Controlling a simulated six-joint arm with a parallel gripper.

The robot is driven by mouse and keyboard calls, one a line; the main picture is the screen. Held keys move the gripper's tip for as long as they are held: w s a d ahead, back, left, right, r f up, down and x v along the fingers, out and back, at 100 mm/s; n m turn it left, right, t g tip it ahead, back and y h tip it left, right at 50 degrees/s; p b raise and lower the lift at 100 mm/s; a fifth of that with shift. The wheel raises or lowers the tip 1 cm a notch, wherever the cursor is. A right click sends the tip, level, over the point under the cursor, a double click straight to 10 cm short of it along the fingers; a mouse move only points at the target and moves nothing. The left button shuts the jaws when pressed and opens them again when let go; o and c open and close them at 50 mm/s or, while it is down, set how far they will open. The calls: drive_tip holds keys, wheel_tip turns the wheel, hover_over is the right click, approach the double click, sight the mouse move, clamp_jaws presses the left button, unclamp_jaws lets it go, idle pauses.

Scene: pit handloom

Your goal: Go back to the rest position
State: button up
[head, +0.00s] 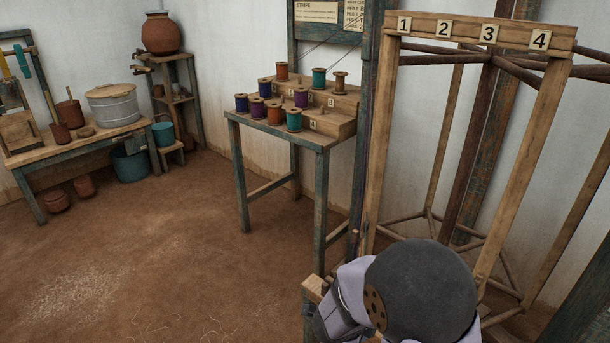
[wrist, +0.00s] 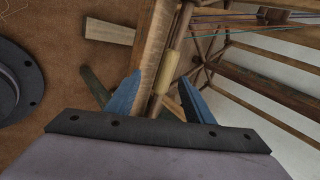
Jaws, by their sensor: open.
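In the wrist view my gripper (wrist: 158,97) shows as two blue-grey fingers spread apart. It is open, with nothing held between them. Beyond the fingers, a long wooden beam (wrist: 157,45) and a small pale wooden cylinder (wrist: 173,65) lie along the gap. I cannot tell how far they are from the fingertips. In the head view my arm is low, right of centre, in front of the numbered wooden frame (head: 545,110). My fingers are hidden there.
The frame's posts and crossbars stand close to my arm. Coloured threads (wrist: 225,20) cross the wrist view's top right. A stepped rack (head: 335,125) of thread spools stands on a narrow table (head: 236,118) behind. A bench (head: 80,143) stands far left. The floor at left is mostly clear.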

drive_tip(key=s+a+f+n+g+y, duration=0.1)
drive_tip(key=s+a+f+n+y, duration=0.15)
drive_tip(key=a+n, duration=0.4)
drive_tip(key=s+a+f+n+g+y, duration=0.1)
drive_tip(key=s+a+f+n+y, duration=0.2)
drive_tip(key=a+n, duration=0.35)
drive_tip(key=s+d+r+n+g+y, duration=0.1)
drive_tip(key=s+n+g, duration=0.2)
drive_tip(key=s+n, duration=0.4)
drive_tip(key=s+d+r+n+g, duration=0.15)
drive_tip(key=s+n+g, duration=0.3)
drive_tip(key=s, duration=0.45)
drive_tip(key=w+d+r+t, duration=0.3)
drive_tip(key=d+r+t, duration=0.1)
drive_tip(key=d+r, duration=0.25)
wheel_tip(320, 180, up, 24)
drive_tip(key=p, duration=2.4)
drive_tip(key=shift+s+d+f+n+g+h, duration=0.2)
drive_tip(key=shift+n+g+h, duration=0.15)
drive_tip(key=shift+h, duration=0.1)
